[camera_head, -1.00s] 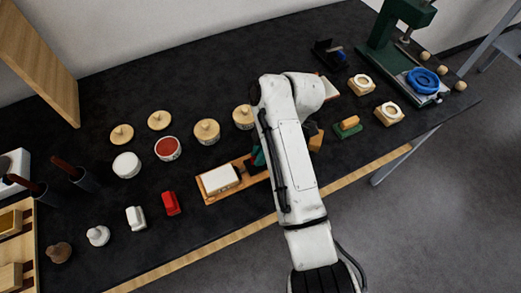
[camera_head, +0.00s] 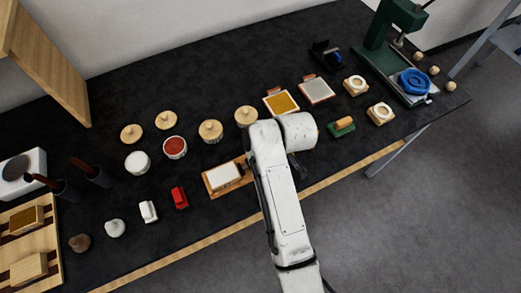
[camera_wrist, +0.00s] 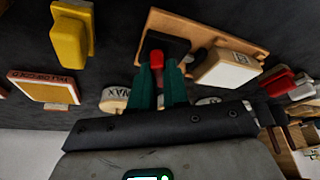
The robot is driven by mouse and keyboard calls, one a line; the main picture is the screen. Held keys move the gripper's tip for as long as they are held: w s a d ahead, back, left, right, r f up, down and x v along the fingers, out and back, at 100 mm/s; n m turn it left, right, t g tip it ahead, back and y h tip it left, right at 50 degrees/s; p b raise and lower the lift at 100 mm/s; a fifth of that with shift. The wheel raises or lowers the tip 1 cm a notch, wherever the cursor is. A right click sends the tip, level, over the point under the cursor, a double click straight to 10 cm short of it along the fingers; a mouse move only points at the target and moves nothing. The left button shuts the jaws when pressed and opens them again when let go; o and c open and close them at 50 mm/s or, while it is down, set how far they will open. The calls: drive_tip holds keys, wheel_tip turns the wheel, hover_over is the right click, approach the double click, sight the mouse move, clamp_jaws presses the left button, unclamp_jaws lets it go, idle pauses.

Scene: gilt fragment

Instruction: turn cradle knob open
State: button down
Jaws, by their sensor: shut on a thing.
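The cradle is a wooden board (camera_wrist: 205,32) with a dark block (camera_wrist: 178,47) and a pale block (camera_wrist: 226,69) on it in the wrist view. A red knob (camera_wrist: 156,59) stands at the dark block. My gripper (camera_wrist: 159,72) has its two green fingers on either side of the knob, shut on it. In the head view the board (camera_head: 212,188) and its white block (camera_head: 224,175) show left of my arm. My arm hides the knob end and the gripper there.
A gold pad (camera_head: 281,103) lies behind my arm. A green-based block (camera_head: 342,127) sits to the right. The table's front edge is close.

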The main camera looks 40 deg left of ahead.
drive_tip(key=m, duration=0.2)
drive_tip(key=m+t, duration=0.1)
drive_tip(key=m, duration=0.1)
drive_tip(key=m+t, duration=0.1)
drive_tip(key=shift+s+f+m, duration=0.15)
drive_tip(key=shift+s+m, duration=0.1)
drive_tip(key=shift+m, duration=0.15)
drive_tip(key=shift+h, duration=0.3)
drive_tip(key=c, duration=1.1)
unclamp_jaws()
drive_tip(key=b+v, duration=0.1)
drive_tip(key=v, duration=1)
drive_tip(key=shift+s+f, duration=0.1)
drive_tip(key=shift+a, duration=0.1)
